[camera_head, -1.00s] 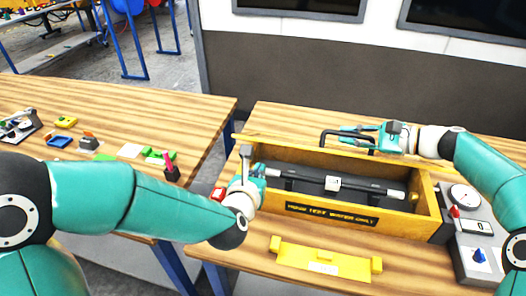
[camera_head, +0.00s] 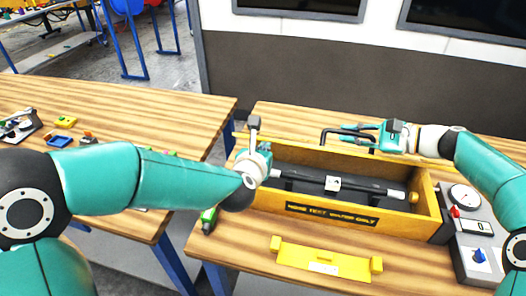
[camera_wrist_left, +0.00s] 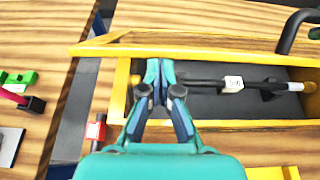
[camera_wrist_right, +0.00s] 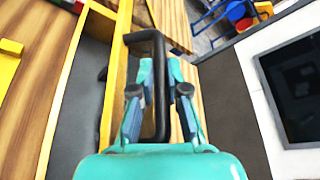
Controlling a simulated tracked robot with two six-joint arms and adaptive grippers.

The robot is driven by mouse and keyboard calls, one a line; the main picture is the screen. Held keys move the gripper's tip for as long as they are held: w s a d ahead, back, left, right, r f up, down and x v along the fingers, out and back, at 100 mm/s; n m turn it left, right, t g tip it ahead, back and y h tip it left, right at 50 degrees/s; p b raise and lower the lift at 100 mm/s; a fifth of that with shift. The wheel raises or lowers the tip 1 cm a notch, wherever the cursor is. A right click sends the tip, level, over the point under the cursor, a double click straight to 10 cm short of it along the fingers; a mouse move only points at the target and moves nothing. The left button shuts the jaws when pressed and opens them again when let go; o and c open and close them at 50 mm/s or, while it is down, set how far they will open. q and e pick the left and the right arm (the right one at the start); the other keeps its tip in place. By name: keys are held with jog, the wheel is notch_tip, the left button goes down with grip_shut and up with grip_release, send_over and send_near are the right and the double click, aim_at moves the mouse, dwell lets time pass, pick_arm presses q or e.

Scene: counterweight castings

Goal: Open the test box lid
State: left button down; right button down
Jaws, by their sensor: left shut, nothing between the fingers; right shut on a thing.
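The yellow test box (camera_head: 420,212) stands on the right bench, and its dark inside shows from above. A dark bar with a white tag (camera_head: 333,183) lies along it. I cannot tell the lid apart from the box frame. A black bar handle (camera_head: 324,136) stands at the box's back edge. My right gripper (camera_head: 350,134) is shut on this handle, which passes between its fingers in the right wrist view (camera_wrist_right: 160,75). My left gripper (camera_head: 266,152) is shut and empty over the box's left end. Its closed fingertips show in the left wrist view (camera_wrist_left: 160,65).
A yellow bracket (camera_head: 325,262) lies in front of the box. A grey gauge panel (camera_head: 468,245) stands at its right. A green piece (camera_head: 208,218) shows near the bench's left edge. A red block (camera_wrist_left: 96,130) is at the box's left end. Small parts lie on the left bench.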

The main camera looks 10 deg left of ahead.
jog(key=shift+s+f, duration=0.15)
jog(key=shift+f, duration=0.15)
jog(key=c, duration=1.2)
grip_release()
jog(key=shift+f, duration=0.1)
